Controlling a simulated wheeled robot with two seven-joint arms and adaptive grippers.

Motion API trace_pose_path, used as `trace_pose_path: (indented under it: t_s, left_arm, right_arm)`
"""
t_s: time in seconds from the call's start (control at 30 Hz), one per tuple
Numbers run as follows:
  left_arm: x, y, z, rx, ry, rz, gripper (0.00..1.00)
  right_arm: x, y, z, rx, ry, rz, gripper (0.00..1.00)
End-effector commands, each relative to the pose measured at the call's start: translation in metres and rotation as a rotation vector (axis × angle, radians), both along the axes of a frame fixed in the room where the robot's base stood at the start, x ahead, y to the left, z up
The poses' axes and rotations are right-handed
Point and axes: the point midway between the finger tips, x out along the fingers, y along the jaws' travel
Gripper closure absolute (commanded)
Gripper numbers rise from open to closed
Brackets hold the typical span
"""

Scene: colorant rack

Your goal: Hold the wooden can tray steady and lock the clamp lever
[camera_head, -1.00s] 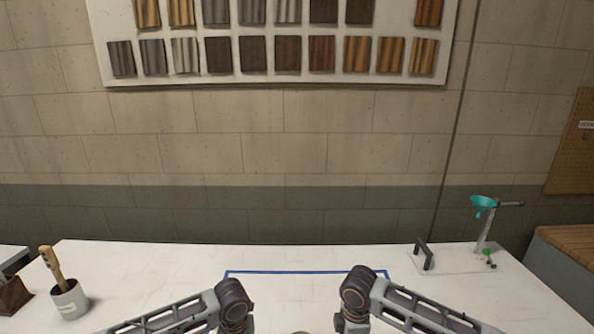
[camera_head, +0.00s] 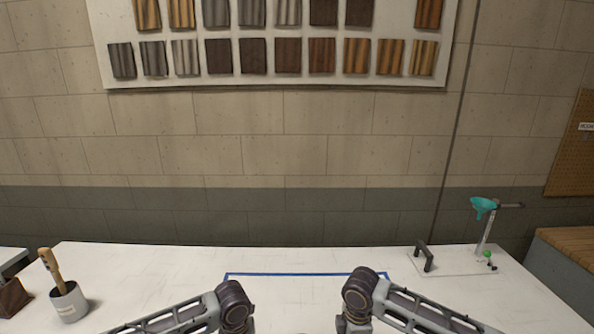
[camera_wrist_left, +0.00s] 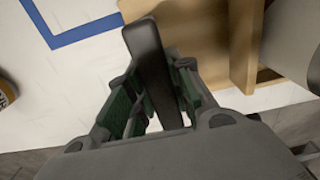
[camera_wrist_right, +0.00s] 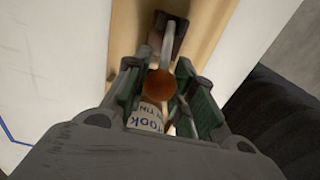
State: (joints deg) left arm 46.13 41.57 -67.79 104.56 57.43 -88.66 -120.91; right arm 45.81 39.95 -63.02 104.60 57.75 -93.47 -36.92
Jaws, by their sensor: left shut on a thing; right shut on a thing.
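The wooden can tray (camera_wrist_left: 195,25) shows in the left wrist view, with a black bar handle (camera_wrist_left: 147,50) at its side. My left gripper (camera_wrist_left: 152,92) is shut on this handle. In the right wrist view the tray's wooden edge (camera_wrist_right: 127,40) carries a dark clamp base (camera_wrist_right: 170,32) with a pale metal lever (camera_wrist_right: 167,48). The lever ends in an orange-brown ball knob (camera_wrist_right: 161,84). My right gripper (camera_wrist_right: 160,92) is shut on the knob end of the lever. Both grippers and the tray are outside the head view.
A grey can (camera_wrist_left: 292,40) stands at the tray. A labelled item (camera_wrist_right: 146,116) shows below the knob. Blue tape (camera_head: 300,274) marks the white table. A cup with a brush (camera_head: 68,300) stands left. A stand with a teal funnel (camera_head: 482,207) stands right.

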Motion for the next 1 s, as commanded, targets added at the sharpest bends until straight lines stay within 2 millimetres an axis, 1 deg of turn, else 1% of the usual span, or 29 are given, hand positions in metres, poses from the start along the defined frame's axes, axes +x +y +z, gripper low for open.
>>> trace_pose_path:
  t_s: [0.03, 0.4, 1.0]
  left_arm:
    - [0.000, 0.004, -0.001, 0.008, 0.001, 0.002, 1.00]
    - [0.001, 0.007, -0.001, 0.015, 0.003, 0.005, 1.00]
    - [0.001, 0.008, -0.001, 0.017, 0.003, 0.008, 1.00]
  right_arm:
    - [0.002, -0.005, 0.002, -0.007, -0.002, -0.005, 1.00]
    - [0.003, -0.018, 0.007, -0.013, -0.003, -0.009, 1.00]
    - [0.003, -0.023, 0.008, -0.016, -0.003, -0.010, 1.00]
